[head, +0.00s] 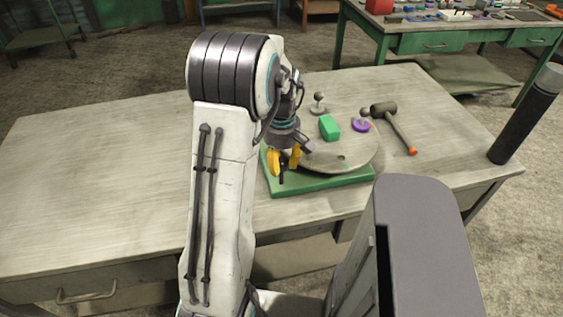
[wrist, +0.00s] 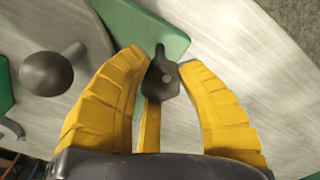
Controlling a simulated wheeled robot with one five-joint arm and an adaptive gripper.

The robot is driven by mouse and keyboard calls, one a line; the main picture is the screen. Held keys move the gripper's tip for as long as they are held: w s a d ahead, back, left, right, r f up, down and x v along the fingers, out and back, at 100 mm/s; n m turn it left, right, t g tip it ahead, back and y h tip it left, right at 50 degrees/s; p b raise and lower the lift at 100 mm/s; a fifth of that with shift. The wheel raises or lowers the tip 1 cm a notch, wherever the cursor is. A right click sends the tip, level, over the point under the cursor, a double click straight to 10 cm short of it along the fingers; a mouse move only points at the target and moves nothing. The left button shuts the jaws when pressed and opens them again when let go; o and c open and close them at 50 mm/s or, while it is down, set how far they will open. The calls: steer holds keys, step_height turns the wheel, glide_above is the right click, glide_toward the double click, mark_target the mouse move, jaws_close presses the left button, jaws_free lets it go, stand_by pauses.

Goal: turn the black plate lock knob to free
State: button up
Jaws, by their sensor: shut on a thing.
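The black plate lock knob (wrist: 161,78) is a small dark piece with a pointed lever, in the middle of the wrist view. In the head view it shows as a dark bit (head: 281,174) at the left corner of the green base (head: 330,186). My gripper (head: 285,160) points down there, its yellow fingers shut on the knob. In the wrist view the fingers (wrist: 164,75) lie on either side of it, with a third yellow piece below. The round grey plate (head: 355,158) rests on the green base. The knob's underside is hidden.
On or near the plate are a green block (head: 329,127), a purple piece (head: 360,125) and a grey ball-topped post (head: 318,103). A mallet (head: 395,122) lies right. A black post (head: 522,118) stands at the table's right edge. The left tabletop (head: 95,190) is clear.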

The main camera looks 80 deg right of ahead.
steer(key=shift+a+f, duration=0.1)
steer(key=shift+a, duration=0.05)
steer(key=o, duration=1.2)
step_height(320, 180, up, 12)
stand_by(0.4)
stand_by(0.6)
